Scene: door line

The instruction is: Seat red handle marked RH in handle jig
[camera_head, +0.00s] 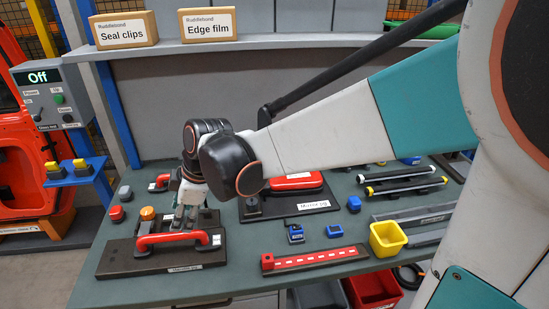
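A red handle (172,238) lies along the front part of the dark handle jig (120,263) at the left of the table. A small white tag (216,240) is at its right end; I cannot read any mark. An orange knob (147,213) stands on the jig behind the handle. My gripper (186,220) points down over the jig, just behind the handle in the picture. Its fingers are small and partly merge with the jig, so I cannot tell their gap, whether they touch the handle, or whether the handle is fully seated.
The mirror jig (315,208) with a red part (297,182) lies right of my gripper. A red bar (315,258), blue pieces (334,231) and a yellow bin (387,238) are at the front. Black bars (400,183) lie right. A control box reading Off (47,95) stands left.

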